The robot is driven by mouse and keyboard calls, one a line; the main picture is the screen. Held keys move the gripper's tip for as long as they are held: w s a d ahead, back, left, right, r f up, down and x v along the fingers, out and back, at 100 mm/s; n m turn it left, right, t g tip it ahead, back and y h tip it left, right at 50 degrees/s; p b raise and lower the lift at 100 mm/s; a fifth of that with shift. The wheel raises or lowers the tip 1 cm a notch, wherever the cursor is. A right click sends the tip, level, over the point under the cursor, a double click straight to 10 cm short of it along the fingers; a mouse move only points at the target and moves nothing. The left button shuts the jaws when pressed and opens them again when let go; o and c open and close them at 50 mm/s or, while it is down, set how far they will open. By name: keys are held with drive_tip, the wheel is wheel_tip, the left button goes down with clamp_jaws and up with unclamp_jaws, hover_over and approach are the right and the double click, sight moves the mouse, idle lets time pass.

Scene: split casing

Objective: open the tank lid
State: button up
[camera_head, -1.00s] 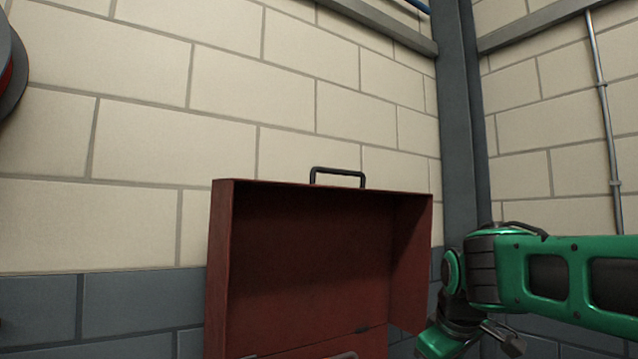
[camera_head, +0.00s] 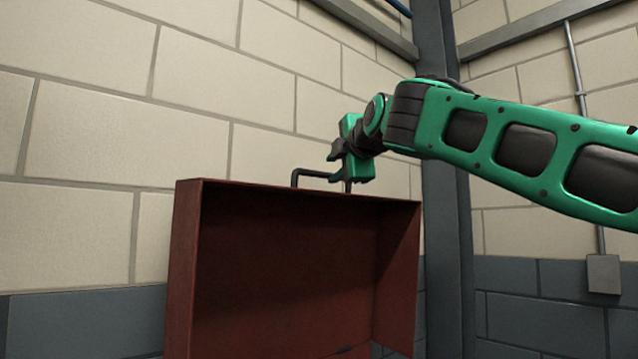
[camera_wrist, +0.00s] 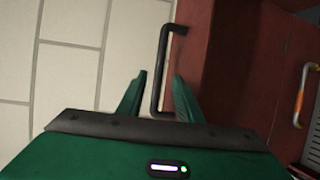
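The red tank lid (camera_head: 285,270) stands raised, its hollow inside facing me in the head view; the lid also shows in the wrist view (camera_wrist: 225,50). A dark bar handle (camera_head: 312,173) sits on its top edge. My gripper (camera_head: 345,170) is at the right part of this handle. In the wrist view, my gripper (camera_wrist: 158,95) has its two green fingers apart, with the handle (camera_wrist: 158,70) reaching down between them. A gap shows beside the handle, so the fingers do not look closed on it. The tank body under the lid is mostly out of the head view.
A block wall (camera_head: 90,130) stands close behind the lid. A grey column (camera_head: 447,230) and a wall pipe with a box (camera_head: 603,273) are to the right. An orange and grey handle (camera_wrist: 300,95) shows at the wrist view's right edge.

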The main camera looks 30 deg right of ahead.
sight(324, 175)
drive_tip(key=x, duration=0.8)
drive_tip(key=shift+w+a, duration=0.1)
drive_tip(key=shift+a, duration=0.1)
drive_tip(key=shift+c, duration=0.6)
clamp_jaws()
